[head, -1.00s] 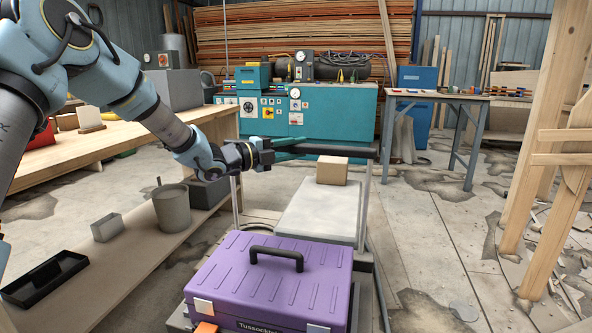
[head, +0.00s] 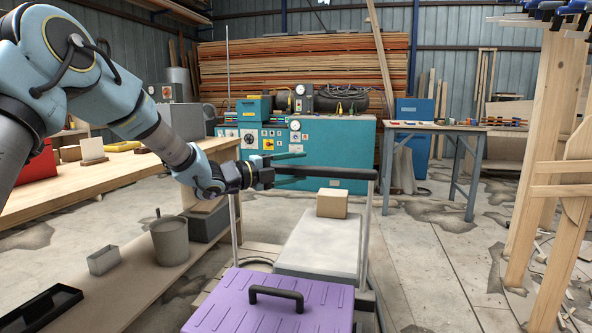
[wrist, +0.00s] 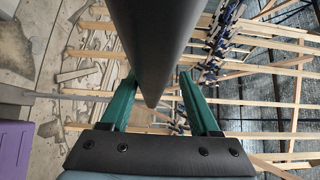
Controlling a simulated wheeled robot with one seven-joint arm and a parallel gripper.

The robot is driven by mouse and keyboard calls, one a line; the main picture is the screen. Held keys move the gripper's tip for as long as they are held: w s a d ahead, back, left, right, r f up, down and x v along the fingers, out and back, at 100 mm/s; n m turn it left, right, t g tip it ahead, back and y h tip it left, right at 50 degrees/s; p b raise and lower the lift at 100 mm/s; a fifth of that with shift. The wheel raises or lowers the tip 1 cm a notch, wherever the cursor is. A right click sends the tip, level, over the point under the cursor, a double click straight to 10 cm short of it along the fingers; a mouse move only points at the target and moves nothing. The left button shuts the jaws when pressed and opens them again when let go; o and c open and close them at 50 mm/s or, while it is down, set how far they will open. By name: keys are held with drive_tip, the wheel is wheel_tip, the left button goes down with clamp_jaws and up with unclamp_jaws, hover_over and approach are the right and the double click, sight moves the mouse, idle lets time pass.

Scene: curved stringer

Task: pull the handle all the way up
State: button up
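The handle is a dark horizontal bar (head: 335,173) on two thin metal posts of a cart with a grey deck (head: 318,243). My gripper (head: 297,167) reaches the bar's left part from the left, one teal finger above it and one below. In the wrist view the dark bar (wrist: 152,45) runs between the two teal fingers (wrist: 157,85). The fingers stand apart, with a visible gap on at least the right side of the bar. Whether a finger touches the bar is hard to tell.
Teal machine (head: 340,150) behind; timber frame (head: 535,150) right.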

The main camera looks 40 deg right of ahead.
drive_tip(key=shift+f, duration=0.15)
drive_tip(key=shift+w+a, duration=0.1)
drive_tip(key=shift+a, duration=0.2)
drive_tip(key=b+v, duration=0.1)
drive_tip(key=v, duration=0.9)
drive_tip(key=shift+a, duration=0.1)
